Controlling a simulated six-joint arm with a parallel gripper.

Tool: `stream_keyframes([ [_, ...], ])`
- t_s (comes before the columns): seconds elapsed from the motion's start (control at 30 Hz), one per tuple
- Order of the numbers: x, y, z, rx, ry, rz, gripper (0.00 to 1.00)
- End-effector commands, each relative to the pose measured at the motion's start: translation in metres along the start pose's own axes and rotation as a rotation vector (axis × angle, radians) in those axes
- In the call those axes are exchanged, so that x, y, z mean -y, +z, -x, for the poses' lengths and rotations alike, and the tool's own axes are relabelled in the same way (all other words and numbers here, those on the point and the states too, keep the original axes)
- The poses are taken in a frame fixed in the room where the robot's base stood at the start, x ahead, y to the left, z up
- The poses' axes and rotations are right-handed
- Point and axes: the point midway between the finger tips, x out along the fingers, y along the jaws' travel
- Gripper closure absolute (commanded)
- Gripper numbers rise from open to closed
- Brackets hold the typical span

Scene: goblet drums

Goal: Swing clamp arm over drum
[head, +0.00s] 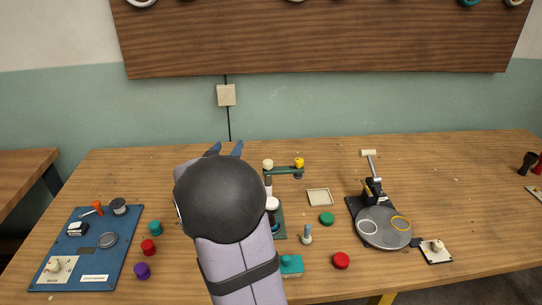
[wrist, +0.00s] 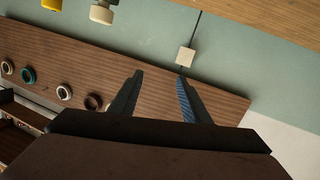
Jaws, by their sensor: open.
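A green clamp arm (head: 284,171) extends right from an upright post, with a cream knob (head: 267,164) at its left end and a yellow knob (head: 299,162) above a dark pad at its right end. A small white-topped piece, possibly the drum (head: 272,203), stands over the green base (head: 280,228). My arm partly hides this fixture. My gripper (head: 226,149) is open and empty, left of the clamp arm and apart from it. In the wrist view the open fingers (wrist: 158,92) point toward the wall; a yellow knob (wrist: 51,4) and a cream knob (wrist: 102,12) show at the top edge.
A blue board (head: 85,250) with small parts lies at left. Several coloured knobs lie loose near it. At right stands a lever fixture with a round grey plate (head: 382,236).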

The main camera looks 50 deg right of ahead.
Motion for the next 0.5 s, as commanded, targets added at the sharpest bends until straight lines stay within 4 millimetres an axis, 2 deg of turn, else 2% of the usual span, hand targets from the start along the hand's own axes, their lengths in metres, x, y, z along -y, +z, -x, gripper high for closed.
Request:
stream_keyframes([
  [0.03,-0.021,0.023,-0.008,-0.006,0.066,-0.019,0.57],
  [0.1,-0.046,0.041,-0.012,-0.034,0.141,-0.052,0.57],
  [0.2,-0.072,0.058,-0.014,-0.073,0.213,-0.085,0.57],
  [0.33,-0.086,0.077,-0.013,-0.100,0.246,-0.117,0.57],
  [0.5,-0.089,0.083,-0.012,-0.111,0.250,-0.136,0.57],
])
